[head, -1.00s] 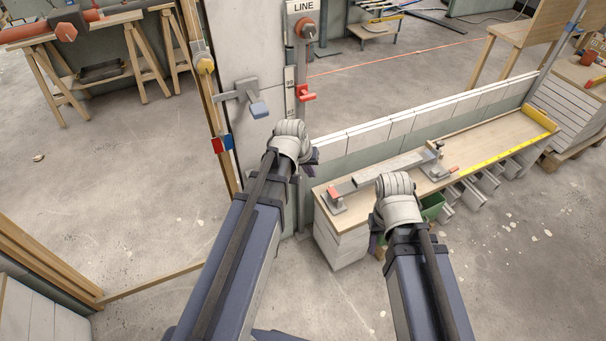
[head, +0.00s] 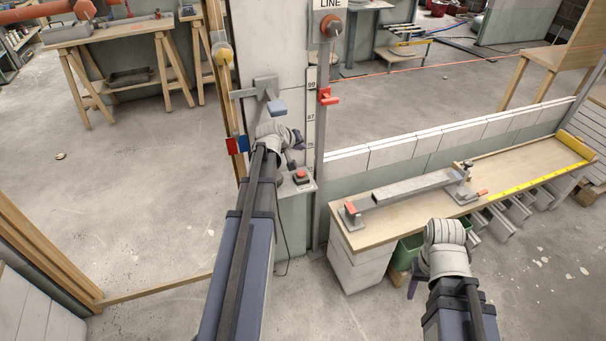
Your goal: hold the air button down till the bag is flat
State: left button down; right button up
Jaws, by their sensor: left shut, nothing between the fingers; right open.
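A red push button (head: 301,177) sits on a small grey box on the wall end, just below my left gripper. I cannot tell for sure that it is the air button. My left gripper (head: 296,143) is shut and empty, close to the wall end and apart from the red button in the picture; its fingers are partly hidden by its wrist. My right gripper (head: 414,280) is open and empty in front of the bench, its fingers mostly hidden behind its wrist. I cannot make out a bag for certain.
A grey bracket with a blue pad (head: 277,107) juts from the wall above my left gripper. A post with a red lever (head: 328,97) stands to the right. A wooden bench (head: 400,222) carries a grey clamp bar. Floor at left is open.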

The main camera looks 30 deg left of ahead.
aim_at(300, 175)
pick_arm(q)
jog(key=shift+f, duration=0.15)
notch_tip(300, 175, down, 9)
jog(key=b, duration=0.9)
jog(key=shift+r, duration=0.2)
dwell(1.4)
jog(key=shift+f+b, duration=0.35)
jog(key=shift+f, duration=0.1)
jog(key=shift+f+b, duration=0.5)
jog(key=shift+b, duration=0.05)
dwell(3.9)
